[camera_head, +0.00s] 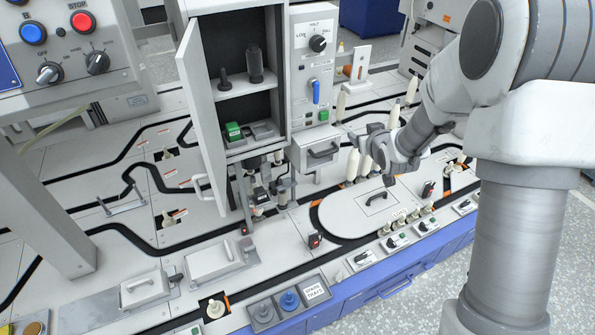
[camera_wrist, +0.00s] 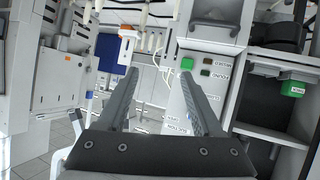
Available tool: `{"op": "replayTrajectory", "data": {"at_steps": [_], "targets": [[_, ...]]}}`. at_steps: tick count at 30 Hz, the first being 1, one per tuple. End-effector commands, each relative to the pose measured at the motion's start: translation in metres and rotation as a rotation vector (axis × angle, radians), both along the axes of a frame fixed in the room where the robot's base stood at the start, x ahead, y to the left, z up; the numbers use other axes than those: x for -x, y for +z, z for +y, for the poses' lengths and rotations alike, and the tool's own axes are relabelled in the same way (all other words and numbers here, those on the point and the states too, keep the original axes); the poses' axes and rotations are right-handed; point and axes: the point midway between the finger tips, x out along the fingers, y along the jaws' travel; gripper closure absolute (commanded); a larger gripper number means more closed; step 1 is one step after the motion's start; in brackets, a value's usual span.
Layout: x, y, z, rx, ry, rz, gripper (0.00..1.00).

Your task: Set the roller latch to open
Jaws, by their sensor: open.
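No part in view is readably labelled as the roller latch, so I cannot tell which one it is. A grey control column (camera_head: 300,75) beside the cabinet carries a black knob (camera_head: 317,43) marked with settings, a blue lever (camera_head: 316,92) that stands upright, and a green button (camera_head: 323,116). The green button also shows in the wrist view (camera_wrist: 187,63). My gripper (camera_head: 364,143) is to the right of and below the column's controls. In the wrist view my gripper (camera_wrist: 158,80) is open and empty, with its two fingers apart.
The open cabinet door (camera_head: 203,110) stands left of the shelves, which hold dark bobbins and a green box (camera_head: 233,131). A drawer with a black handle (camera_head: 323,152) is under the column. White bobbins (camera_head: 352,164) stand close to my gripper. A round lid (camera_head: 350,212) lies in front.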

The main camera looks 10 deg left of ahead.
Motion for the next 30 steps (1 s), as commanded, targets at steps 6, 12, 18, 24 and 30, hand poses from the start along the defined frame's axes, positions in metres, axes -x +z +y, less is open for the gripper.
{"op": "replayTrajectory", "data": {"at_steps": [6,12,18,24,30], "targets": [[-0.015,-0.101,0.034,-0.044,0.092,-0.085,0.32],[-0.011,-0.157,0.062,-0.102,0.17,-0.165,0.32],[0.01,-0.212,0.085,-0.176,0.242,-0.239,0.32],[0.046,-0.261,0.099,-0.26,0.3,-0.309,0.32],[0.075,-0.289,0.105,-0.323,0.332,-0.354,0.32]]}}
